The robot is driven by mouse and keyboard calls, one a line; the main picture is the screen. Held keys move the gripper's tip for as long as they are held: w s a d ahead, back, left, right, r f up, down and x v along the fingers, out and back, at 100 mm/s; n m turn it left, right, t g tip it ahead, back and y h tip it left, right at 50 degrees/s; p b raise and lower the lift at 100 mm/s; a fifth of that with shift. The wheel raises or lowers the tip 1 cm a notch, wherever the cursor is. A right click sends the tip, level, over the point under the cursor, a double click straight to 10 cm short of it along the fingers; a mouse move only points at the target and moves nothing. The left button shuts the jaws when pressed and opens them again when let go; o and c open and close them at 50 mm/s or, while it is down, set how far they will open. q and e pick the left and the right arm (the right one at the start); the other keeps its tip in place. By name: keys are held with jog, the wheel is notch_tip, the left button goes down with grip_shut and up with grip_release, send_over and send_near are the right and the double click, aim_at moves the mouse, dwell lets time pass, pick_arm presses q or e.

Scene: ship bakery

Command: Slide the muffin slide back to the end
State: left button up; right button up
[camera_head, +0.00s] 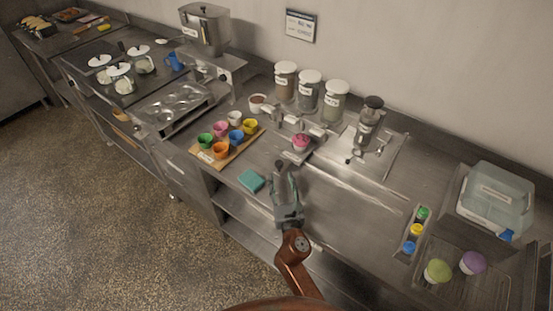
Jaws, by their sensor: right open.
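A metal device that looks like the muffin slide (293,155) lies on the steel counter, right of the colored cups. A pink cup (301,142) sits on its plate. Metal blocks and a rail stand just behind the cup; the slide's exact travel and ends are too small to tell. My right gripper (286,171) is open and empty, in front of the slide with its fingers pointing toward the back of the counter. I cannot tell whether it touches the slide. My left gripper is not in view.
A wooden board (238,148) with several colored cups stands to the left. A teal sponge (251,181) lies beside my gripper. Lidded jars (309,92) and a grinder-like device (368,120) stand behind. The counter right of my gripper is mostly clear.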

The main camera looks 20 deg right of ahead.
aim_at(280, 168)
jog(key=w, duration=0.4)
jog(key=w+d, duration=0.1)
jog(key=w, duration=0.2)
jog(key=shift+w+d+b, duration=0.1)
jog(key=shift+b, duration=0.3)
jog(key=shift+c, duration=0.4)
grip_shut()
